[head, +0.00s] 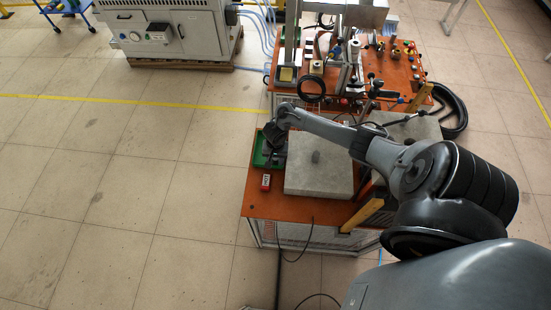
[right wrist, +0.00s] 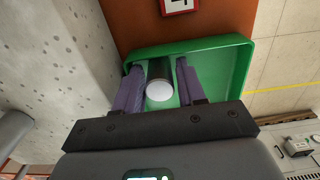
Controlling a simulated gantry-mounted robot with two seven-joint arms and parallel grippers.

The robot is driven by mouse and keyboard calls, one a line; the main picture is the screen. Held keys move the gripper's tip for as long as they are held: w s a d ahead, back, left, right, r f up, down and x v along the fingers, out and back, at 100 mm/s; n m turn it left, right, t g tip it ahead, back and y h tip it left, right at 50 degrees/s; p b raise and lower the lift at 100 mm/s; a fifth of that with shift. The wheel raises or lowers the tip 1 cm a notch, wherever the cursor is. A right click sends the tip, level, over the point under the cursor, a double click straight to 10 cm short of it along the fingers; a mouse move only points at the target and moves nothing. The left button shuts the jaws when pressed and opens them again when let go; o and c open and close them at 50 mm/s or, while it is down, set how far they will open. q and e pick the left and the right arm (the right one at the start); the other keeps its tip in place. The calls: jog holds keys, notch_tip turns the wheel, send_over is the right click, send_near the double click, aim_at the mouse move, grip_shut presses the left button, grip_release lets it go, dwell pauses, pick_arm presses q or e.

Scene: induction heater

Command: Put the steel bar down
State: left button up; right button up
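The steel bar (right wrist: 159,88) is a short cylinder with a dark side and a bright round end facing the camera in the right wrist view. It stands between the two purple fingers of my right gripper (right wrist: 160,72). The fingers are apart, with a narrow gap beside the bar, most clearly on the right. The green tray (right wrist: 222,56) lies beneath; whether the bar touches its floor is hard to tell. In the head view, my right gripper (head: 273,134) is over the tray (head: 259,151) and hides the bar. My left gripper is not in view.
A grey stone-like block (head: 318,175) sits right of the tray on the orange table (head: 256,204). A small red-and-white label block (head: 266,182) lies in front of the tray. A crowded workbench (head: 393,70) stands behind. The floor at left is clear.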

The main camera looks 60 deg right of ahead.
notch_tip(320, 180, up, 11)
jog(key=p, duration=0.4)
jog(key=shift+r+p, duration=0.65)
jog(key=shift+p, duration=0.1)
